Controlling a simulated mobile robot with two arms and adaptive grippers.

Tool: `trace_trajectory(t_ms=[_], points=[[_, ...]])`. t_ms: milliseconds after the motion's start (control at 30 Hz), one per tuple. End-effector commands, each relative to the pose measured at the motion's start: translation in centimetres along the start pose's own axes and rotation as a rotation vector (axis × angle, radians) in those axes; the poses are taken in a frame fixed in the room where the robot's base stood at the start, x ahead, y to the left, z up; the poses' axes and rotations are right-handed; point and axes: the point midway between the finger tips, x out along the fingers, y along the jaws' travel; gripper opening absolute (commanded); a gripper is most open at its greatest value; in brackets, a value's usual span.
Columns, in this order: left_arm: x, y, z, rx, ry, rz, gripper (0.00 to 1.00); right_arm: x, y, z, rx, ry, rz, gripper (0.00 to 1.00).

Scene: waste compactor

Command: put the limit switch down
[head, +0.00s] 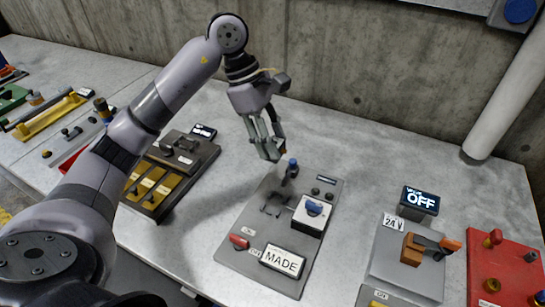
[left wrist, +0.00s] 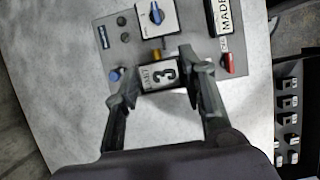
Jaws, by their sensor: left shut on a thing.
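The limit switch (left wrist: 160,76) shows in the left wrist view as a small dark block with a white face, marked with a 3, and a brass-coloured tip. My left gripper (left wrist: 160,88) is shut on it, one finger on each side. In the head view my left gripper (head: 272,155) points down above the far end of a grey panel (head: 237,257); the fingers mostly hide the switch there. The panel carries a lit "MADE" sign (head: 282,262), a blue knob (head: 313,208) on a white box and a red handle (head: 239,242). My right gripper is not in view.
A blue-topped post (head: 291,168) stands at the panel's far end, close to the gripper. A "VALVE OFF" display (head: 420,200) and a red board (head: 505,270) stand right; a dark board with yellow plates (head: 150,190) lies left. The table behind the panel is clear.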

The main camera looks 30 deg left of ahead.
Motion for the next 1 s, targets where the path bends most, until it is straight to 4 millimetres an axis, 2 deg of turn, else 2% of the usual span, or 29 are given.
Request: trace_trajectory(t_ms=[267, 467, 700, 1000], points=[[-1.1, -0.1, 0.5, 0.004, 0.000, -0.003, 0.07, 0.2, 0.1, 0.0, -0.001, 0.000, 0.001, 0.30], [0.5, -1.0, 0.8, 0.154, 0.001, -0.068, 0.07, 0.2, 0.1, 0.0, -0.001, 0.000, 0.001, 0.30], [4.6, -4.1, 1.4, 0.620, 0.001, -0.262, 0.07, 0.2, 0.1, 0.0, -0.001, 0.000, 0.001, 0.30], [9.1, -8.7, 1.0, 1.224, 0.002, -0.512, 0.07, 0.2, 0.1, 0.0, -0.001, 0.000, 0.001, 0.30]])
